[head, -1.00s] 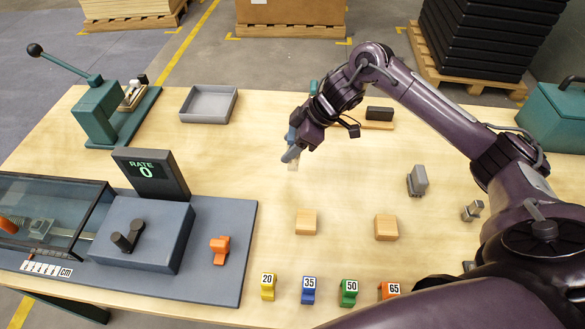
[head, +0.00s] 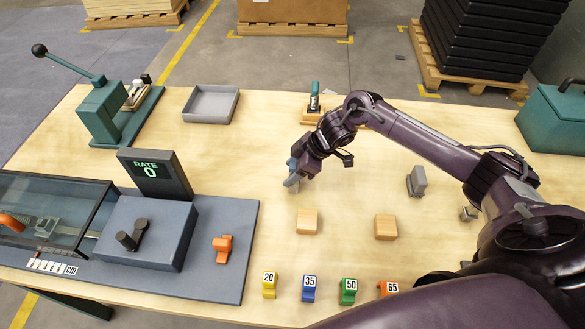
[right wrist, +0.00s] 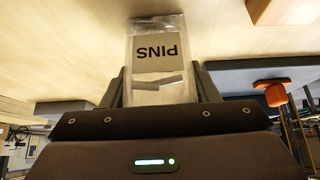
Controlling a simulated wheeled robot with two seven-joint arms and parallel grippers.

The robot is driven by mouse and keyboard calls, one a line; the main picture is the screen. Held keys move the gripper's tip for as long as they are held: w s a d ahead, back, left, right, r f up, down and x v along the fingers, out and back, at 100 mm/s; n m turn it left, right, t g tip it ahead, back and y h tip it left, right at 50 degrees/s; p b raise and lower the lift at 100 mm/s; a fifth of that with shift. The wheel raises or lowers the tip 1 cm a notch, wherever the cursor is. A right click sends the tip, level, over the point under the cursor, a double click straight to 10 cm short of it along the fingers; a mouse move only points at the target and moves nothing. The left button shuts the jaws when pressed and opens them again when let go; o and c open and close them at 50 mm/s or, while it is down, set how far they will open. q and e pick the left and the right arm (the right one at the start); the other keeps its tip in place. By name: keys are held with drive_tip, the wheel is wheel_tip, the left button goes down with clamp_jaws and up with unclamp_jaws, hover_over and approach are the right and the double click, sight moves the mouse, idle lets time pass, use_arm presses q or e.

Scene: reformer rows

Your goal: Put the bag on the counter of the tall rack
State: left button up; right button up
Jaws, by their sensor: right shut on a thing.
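A clear bag labelled PINS (right wrist: 157,55) with small grey pieces in it is between the fingers of my right gripper (right wrist: 160,90) in the right wrist view. In the head view my right gripper (head: 291,184) points down over the middle of the wooden table, shut on the bag, which is mostly hidden there. I cannot tell whether the bag touches the table. My left gripper is not in view. I cannot make out a tall rack in these views.
A grey tray (head: 210,104), a green lever press (head: 100,110) and a RATE display (head: 155,175) stand left. Two wooden blocks (head: 307,221) (head: 386,227) and several numbered clips (head: 309,288) lie nearer. A grey piece (head: 416,181) and teal box (head: 553,118) are right.

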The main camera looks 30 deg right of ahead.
drive_tip(key=o, duration=1.1)
drive_tip(key=shift+f, duration=0.1)
drive_tip(key=shift+c, duration=0.2)
